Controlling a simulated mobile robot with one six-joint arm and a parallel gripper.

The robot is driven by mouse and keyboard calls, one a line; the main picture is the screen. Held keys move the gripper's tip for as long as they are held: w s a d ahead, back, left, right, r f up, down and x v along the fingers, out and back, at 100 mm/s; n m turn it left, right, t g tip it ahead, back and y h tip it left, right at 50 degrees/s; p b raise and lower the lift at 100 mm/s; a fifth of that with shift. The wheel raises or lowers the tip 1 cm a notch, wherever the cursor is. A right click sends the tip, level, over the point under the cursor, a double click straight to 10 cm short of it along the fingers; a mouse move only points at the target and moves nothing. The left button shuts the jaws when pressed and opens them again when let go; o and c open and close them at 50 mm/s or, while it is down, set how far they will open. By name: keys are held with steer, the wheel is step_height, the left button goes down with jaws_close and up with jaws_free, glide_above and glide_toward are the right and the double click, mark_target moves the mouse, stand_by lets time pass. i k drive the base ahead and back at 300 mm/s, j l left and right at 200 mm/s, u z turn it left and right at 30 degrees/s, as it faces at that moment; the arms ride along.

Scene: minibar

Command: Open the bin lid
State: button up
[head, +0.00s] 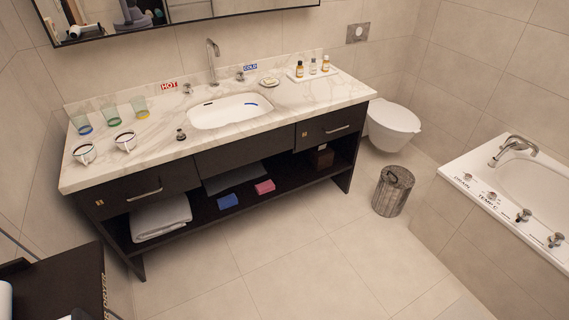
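The bin (391,195) is a small round container with a streaked grey-brown surface. It stands upright on the tiled floor, right of the vanity and in front of the toilet. Its lid (397,177) appears to lie flat and shut on top, though the small size makes details hard to tell. My gripper is not directly in view, so nothing of mine shows near the bin.
The vanity (225,165) has a marble top with cups, glasses and bottles, and an open lower shelf with towels. The toilet (393,122) is behind the bin, the bathtub (480,205) to its right. The floor (290,250) in front is clear. A dark cabinet (60,285) stands lower left.

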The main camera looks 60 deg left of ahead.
mark_target(399, 174)
steer(key=u, duration=1.1)
steer(key=i+j, duration=0.1)
steer(key=i, duration=2.4)
steer(key=i+j, duration=0.15)
steer(key=i, duration=1.1)
